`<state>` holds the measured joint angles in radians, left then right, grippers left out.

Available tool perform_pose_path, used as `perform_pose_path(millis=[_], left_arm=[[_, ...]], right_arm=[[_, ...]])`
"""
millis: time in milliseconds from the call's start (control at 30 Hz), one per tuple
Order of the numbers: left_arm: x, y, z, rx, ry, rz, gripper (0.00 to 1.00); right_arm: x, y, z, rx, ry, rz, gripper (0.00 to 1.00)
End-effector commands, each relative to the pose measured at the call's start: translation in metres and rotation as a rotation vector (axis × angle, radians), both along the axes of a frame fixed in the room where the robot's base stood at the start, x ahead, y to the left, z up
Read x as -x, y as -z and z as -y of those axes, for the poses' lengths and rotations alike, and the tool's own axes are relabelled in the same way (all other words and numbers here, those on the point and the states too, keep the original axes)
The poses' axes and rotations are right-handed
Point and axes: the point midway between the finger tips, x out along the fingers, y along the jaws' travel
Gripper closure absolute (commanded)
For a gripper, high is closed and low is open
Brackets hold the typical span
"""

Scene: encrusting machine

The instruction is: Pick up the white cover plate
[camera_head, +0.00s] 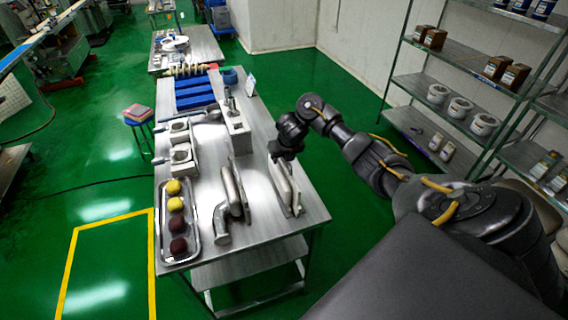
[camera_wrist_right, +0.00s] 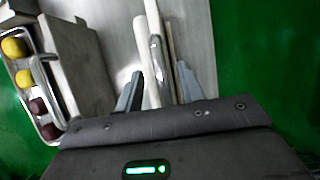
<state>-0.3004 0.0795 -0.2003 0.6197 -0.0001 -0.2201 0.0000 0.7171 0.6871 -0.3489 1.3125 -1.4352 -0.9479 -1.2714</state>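The white cover plate (camera_head: 284,188) stands on edge near the right side of the metal table, with a bar-like handle along its side. My right gripper (camera_head: 282,156) is above its far end, pointing down. In the right wrist view, the two fingers of my right gripper (camera_wrist_right: 158,90) are spread apart, with pale, narrow edges of the plate and its handle (camera_wrist_right: 157,55) showing between them. I cannot tell whether a finger touches it. My left gripper is not in view.
Left of the plate lie a metal pipe-like part (camera_head: 233,195) and a tray (camera_head: 194,240) of yellow and dark balls. Metal blocks (camera_head: 236,130) and blue bins (camera_head: 195,92) stand farther back on the table (camera_head: 262,235). Shelves (camera_head: 440,125) stand at right.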

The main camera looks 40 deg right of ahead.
Motion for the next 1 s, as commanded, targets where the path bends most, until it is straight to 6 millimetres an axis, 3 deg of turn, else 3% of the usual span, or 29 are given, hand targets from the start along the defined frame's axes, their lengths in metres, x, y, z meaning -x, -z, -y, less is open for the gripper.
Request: perform_pose_path(millis=[467,767,1000], left_arm=[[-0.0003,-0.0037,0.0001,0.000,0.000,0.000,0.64],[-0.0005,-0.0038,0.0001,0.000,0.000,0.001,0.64],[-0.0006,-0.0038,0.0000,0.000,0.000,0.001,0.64]], right_arm=[[0.0032,0.0096,0.0030,-0.001,0.007,-0.014,0.62],[0.0031,0.0093,0.0030,-0.002,0.007,-0.014,1.00],[0.0032,0.0093,0.0030,-0.002,0.007,-0.014,1.00]])
